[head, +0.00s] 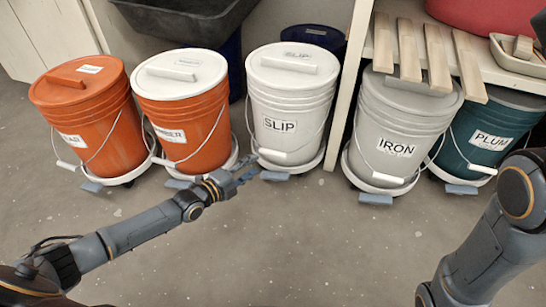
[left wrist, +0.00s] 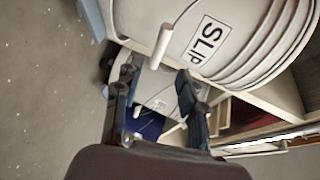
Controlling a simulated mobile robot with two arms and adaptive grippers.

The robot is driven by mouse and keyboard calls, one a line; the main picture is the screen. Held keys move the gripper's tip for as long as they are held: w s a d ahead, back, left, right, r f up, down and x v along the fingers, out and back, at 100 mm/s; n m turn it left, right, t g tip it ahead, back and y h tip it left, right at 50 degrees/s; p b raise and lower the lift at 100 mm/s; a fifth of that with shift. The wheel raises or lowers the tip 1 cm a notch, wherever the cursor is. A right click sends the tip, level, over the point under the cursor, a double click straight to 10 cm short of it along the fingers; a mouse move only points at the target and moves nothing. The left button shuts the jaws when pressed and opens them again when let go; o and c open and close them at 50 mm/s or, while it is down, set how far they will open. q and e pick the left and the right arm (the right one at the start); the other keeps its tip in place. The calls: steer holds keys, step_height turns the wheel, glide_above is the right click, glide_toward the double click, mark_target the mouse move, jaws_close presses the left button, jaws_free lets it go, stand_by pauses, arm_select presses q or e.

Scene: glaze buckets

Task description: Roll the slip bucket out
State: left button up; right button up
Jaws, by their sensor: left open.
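The slip bucket (head: 290,100) is white with a white lid and a SLIP label. It stands upright on a round white wheeled dolly (head: 312,166) with a blue-grey tab (head: 273,176) at the front. Its wire bail hangs down in front with a white grip (head: 272,153). My left gripper (head: 243,168) is open and empty, low at the bucket's front left. In the left wrist view the open fingers (left wrist: 157,92) point toward the bucket (left wrist: 225,30), with the white grip (left wrist: 160,46) just beyond them. Contact cannot be told. My right gripper is out of view.
Orange buckets (head: 85,115) (head: 185,115) stand to the left. A grey IRON bucket (head: 400,120) and a teal PLUM bucket (head: 489,128) stand right, past a shelf post (head: 348,85). Wooden slats (head: 411,50) overhang the shelf. The floor (head: 300,240) in front is clear.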

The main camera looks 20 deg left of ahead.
mark_target(271, 153)
arm_select(q)
steer(key=b+x, duration=0.2)
steer(key=x, duration=0.1)
steer(key=b+x, duration=0.2)
steer(key=x, duration=0.1)
steer(key=b+x, duration=0.2)
steer(key=x, duration=0.1)
steer(key=shift+w+d+f, duration=0.1)
steer(key=shift+w+f, duration=0.2)
steer(key=shift+f, duration=0.05)
steer(key=shift+w+d, duration=0.2)
steer(key=shift+w, duration=0.25)
steer(key=shift+r, duration=0.1)
jaws_close()
